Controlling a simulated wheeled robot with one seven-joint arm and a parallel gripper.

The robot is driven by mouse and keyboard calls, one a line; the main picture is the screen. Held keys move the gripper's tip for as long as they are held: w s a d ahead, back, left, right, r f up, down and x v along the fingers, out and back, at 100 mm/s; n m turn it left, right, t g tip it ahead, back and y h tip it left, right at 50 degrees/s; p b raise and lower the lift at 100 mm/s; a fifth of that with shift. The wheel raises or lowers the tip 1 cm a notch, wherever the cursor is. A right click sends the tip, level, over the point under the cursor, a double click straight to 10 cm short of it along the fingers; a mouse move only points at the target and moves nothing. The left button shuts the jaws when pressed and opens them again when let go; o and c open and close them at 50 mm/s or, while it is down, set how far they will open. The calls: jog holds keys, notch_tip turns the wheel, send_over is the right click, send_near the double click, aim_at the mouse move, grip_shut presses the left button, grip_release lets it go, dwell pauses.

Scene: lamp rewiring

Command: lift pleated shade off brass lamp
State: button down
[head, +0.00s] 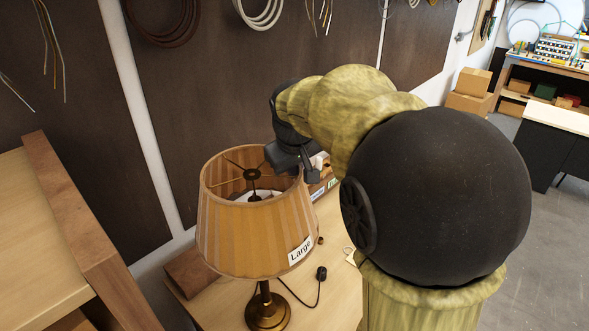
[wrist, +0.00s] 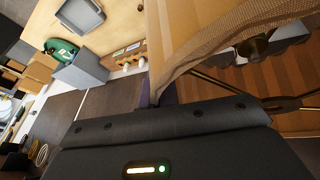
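The brass lamp (head: 266,308) stands upright on a wooden surface, with its round base and lower stem visible. The tan pleated shade (head: 245,235) sits over it, open at the top, with a "Large" label (head: 301,249) on its side. The shade fills the upper right of the wrist view (wrist: 200,30), with its rim band and dark spokes showing. My gripper (head: 308,177) is at the shade's upper right rim. In the wrist view a dark finger is beside the rim band. The finger gap is mostly hidden, so I cannot tell whether it grips the rim.
A dark cord with a plug (head: 321,273) lies right of the lamp base. Small boxes stand behind the shade on the right. A wooden shelf edge (head: 88,235) rises at the left. A dark panel wall (head: 225,90) with hanging cable coils is behind. Open floor shows at far right.

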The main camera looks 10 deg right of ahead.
notch_tip(320, 180, up, 12)
jog(key=p, duration=0.9)
jog(key=shift+f, duration=0.1)
dwell(0.4)
